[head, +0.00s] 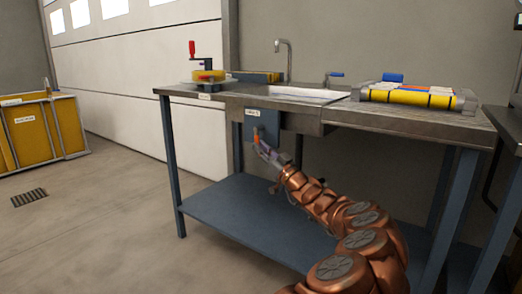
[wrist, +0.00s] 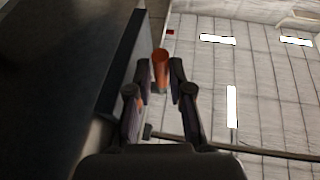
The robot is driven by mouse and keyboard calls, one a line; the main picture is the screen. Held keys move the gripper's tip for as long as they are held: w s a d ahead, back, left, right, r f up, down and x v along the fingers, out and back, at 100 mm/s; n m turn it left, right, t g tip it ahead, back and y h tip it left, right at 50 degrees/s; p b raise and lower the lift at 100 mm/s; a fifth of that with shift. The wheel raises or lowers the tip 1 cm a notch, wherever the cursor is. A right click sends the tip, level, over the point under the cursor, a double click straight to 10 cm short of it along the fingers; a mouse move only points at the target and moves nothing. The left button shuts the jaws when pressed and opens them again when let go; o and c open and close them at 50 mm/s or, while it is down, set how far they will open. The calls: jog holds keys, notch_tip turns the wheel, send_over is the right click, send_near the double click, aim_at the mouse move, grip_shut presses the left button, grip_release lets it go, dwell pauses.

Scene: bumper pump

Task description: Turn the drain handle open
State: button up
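The drain handle is a short orange-red cylinder; in the wrist view the handle (wrist: 160,63) stands between my fingertips. In the head view the handle (head: 257,141) shows as a small orange spot in front of a blue labelled plate (head: 253,115) under the sink. My gripper (wrist: 161,72) has its fingers drawn in on both sides of the handle, with little or no gap. It looks shut on the handle. In the head view my gripper (head: 267,151) is small and partly merges with the handle. The handle's far end is hidden.
The metal workbench (head: 335,115) spans above my arm, with a blue lower shelf (head: 230,213) below. A tap (head: 284,58), a red-handled device (head: 205,65) and a yellow-and-grey item (head: 412,97) are on top. A yellow container (head: 40,128) stands at left. The floor at left is mostly clear.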

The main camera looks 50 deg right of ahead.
jog(key=shift+o, duration=0.5)
jog(key=shift+s, duration=0.1)
jog(key=d+v, duration=0.1)
jog(key=v, duration=1)
jog(key=shift+s+a+f, duration=0.2)
jog(key=shift+s+a, duration=0.15)
jog(key=shift+a, duration=0.15)
